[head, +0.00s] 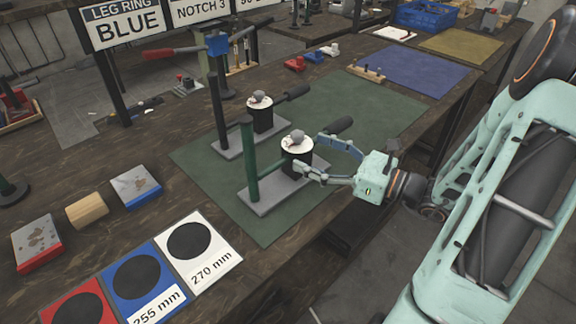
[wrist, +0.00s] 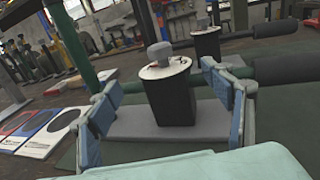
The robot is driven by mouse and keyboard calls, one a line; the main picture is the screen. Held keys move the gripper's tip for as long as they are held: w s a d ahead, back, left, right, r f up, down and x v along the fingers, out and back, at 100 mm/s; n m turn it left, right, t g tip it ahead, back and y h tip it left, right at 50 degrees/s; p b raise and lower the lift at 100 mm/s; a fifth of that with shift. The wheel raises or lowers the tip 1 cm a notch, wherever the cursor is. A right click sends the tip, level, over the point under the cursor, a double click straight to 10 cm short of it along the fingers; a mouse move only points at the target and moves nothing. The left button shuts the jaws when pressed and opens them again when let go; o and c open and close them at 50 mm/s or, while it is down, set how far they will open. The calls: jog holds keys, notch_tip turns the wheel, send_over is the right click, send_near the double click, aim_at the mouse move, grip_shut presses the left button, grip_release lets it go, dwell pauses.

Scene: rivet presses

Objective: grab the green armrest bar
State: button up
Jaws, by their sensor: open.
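The nearer press on the green mat has a green upright post (head: 249,165), a grey base plate (head: 268,200) and a black block with a white-topped dial and grey knob (head: 297,142). In the wrist view the green post (wrist: 68,38) leans at the left. A dark green bar (wrist: 132,86) runs level behind the black block (wrist: 170,98) and reappears at the right as a dark grip (wrist: 285,68). My gripper (head: 308,152) is open, with its fingers on either side of the black block. In the wrist view the gripper (wrist: 160,77) holds nothing; contact with the bar cannot be told.
A second press with a dark post (head: 218,112) stands just behind. Red, blue and white size cards (head: 215,268) lie front left, near a wooden cylinder (head: 87,211) and coloured blocks. A blue mat (head: 420,70) and blue crate (head: 426,16) are farther back. The green mat's front is clear.

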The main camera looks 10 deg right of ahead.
aim_at(297, 144)
jog(key=x, duration=0.5)
jog(key=shift+w+d+b, duration=0.25)
jog(key=shift+b, duration=0.15)
jog(key=shift+c, duration=0.6)
jog(key=c, duration=1.5)
